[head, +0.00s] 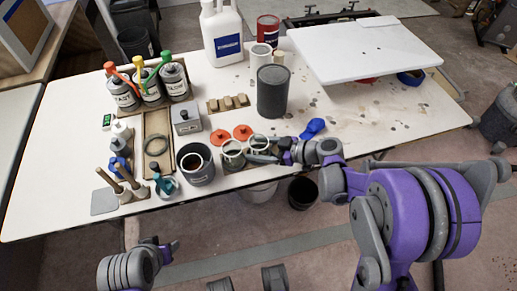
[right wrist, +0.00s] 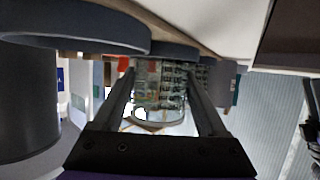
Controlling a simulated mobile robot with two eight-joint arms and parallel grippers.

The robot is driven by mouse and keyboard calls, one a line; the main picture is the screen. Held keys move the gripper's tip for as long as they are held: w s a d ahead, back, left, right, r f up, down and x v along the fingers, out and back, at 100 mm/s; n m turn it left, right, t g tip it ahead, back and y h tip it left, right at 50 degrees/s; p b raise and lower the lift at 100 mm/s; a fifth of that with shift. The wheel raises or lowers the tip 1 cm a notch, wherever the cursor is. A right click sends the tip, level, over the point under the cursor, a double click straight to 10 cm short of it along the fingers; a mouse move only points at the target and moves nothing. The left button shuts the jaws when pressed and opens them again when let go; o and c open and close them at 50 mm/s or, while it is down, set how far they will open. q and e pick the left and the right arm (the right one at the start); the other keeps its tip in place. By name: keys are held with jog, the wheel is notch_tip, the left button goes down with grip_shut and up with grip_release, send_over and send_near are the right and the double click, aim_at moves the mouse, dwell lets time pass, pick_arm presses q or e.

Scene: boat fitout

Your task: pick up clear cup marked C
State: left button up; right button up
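Two clear cups with greenish contents stand side by side at the table's front edge in the head view, a left one (head: 232,154) and a right one (head: 258,143). No letter is readable on either. My right gripper (head: 262,158) lies low beside them, pointing left. In the right wrist view its fingers (right wrist: 163,100) are apart, with a clear cup (right wrist: 160,92) with dark printed marks between them. A narrow gap seems to remain on each side. My left gripper (head: 168,251) hangs in front of the table, away from the cups; its opening is unclear.
A dark grey pot (head: 196,166) stands just left of the cups. Orange lids (head: 243,132) lie behind them, and a tall grey can (head: 273,92) stands farther back. A blue scoop (head: 312,128) lies to the right. The right part of the table (head: 400,118) is mostly clear.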

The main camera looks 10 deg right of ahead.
jog(key=c, duration=0.8)
